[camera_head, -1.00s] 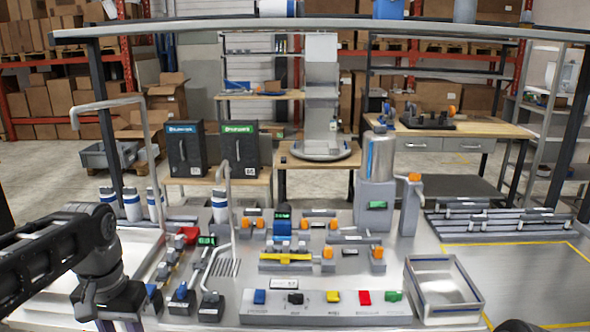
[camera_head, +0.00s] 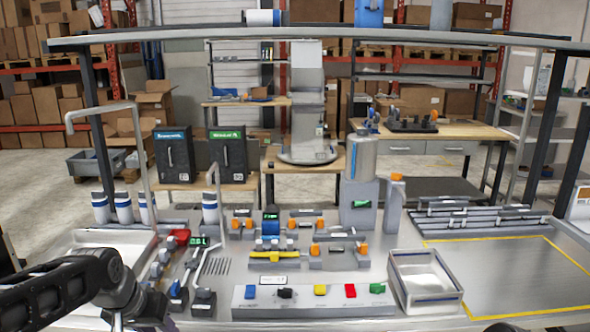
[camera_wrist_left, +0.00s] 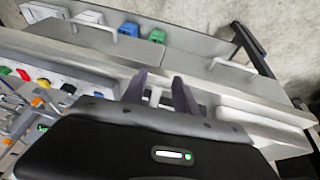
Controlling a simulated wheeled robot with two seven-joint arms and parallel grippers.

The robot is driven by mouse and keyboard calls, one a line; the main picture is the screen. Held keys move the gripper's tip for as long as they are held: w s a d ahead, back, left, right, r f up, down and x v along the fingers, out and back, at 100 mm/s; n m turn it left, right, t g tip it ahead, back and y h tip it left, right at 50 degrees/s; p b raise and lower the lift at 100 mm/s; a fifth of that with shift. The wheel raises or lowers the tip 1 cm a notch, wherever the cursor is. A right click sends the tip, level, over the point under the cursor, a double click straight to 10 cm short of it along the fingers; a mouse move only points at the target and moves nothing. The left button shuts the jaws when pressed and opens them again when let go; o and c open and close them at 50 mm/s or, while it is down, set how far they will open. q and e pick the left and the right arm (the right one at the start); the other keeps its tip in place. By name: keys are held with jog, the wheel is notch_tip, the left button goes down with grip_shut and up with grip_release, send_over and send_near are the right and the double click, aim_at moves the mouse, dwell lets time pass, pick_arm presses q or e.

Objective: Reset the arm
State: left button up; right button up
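My left arm comes in from the lower left in the head view, and its hand runs off the bottom edge there. In the left wrist view, my left gripper (camera_wrist_left: 158,82) has its two fingers apart with nothing between them. The fingers point toward the pale edge of the bench. My right gripper is not in view; only a small dark shape shows at the bottom edge of the head view, right of the middle.
A button panel (camera_head: 315,302) with coloured buttons lies at the front of the bench. An open grey bin (camera_head: 424,299) stands right of it. A tall dispenser (camera_head: 360,200) and white-and-blue bottles (camera_head: 123,208) stand behind. The yellow-marked area (camera_head: 510,268) at right is clear.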

pick_arm(q)
jog(key=d+f+h, duration=0.1)
jog(key=d+f, duration=0.5)
jog(key=f, duration=0.4)
jog(key=d+f+h, duration=0.1)
jog(key=d+f, duration=0.5)
jog(key=f, duration=0.5)
jog(key=s+d+f+g, duration=0.2)
jog(key=s+d+f, duration=0.2)
jog(key=s+f, duration=0.4)
jog(key=s+d+f+n+g+h, duration=0.1)
jog(key=s+d+f, duration=0.3)
jog(key=s+f, duration=0.5)
jog(key=s, duration=0.8)
jog(key=shift+d+n+g, duration=0.25)
jog(key=shift+n+g, duration=0.05)
jog(key=shift+g, duration=0.1)
